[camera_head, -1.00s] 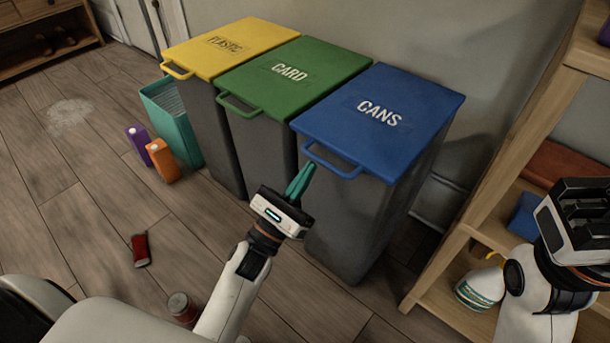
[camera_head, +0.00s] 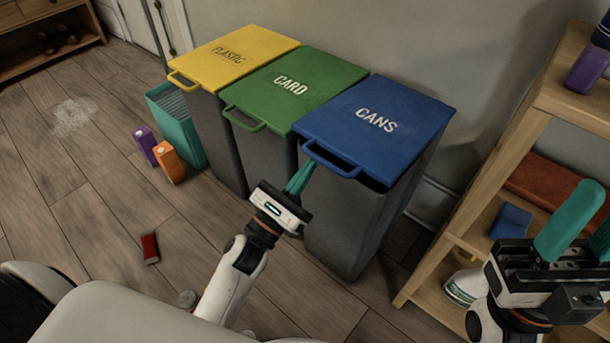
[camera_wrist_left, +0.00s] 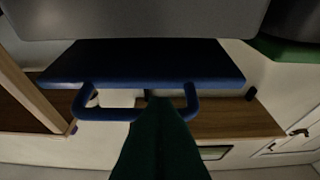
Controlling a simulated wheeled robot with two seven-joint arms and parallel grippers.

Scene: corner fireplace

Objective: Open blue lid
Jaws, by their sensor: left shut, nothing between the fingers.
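The blue lid (camera_head: 378,128), marked CANS, covers the right-hand grey bin (camera_head: 345,225). A thin dark gap shows under its front edge near the right corner, so it looks slightly raised. Its blue handle (camera_head: 332,160) sticks out at the front. My left gripper (camera_head: 300,178) is shut and empty, its teal fingers pointing up at the left end of the handle. My right gripper (camera_head: 588,215) is open at the right edge, away from the lid.
Bins with green (camera_head: 290,85) and yellow (camera_head: 235,55) lids stand to the left. A wooden shelf (camera_head: 520,125) is close on the right. A teal container (camera_head: 178,125), purple and orange cartons (camera_head: 168,160) and a red can (camera_head: 150,248) are on the floor.

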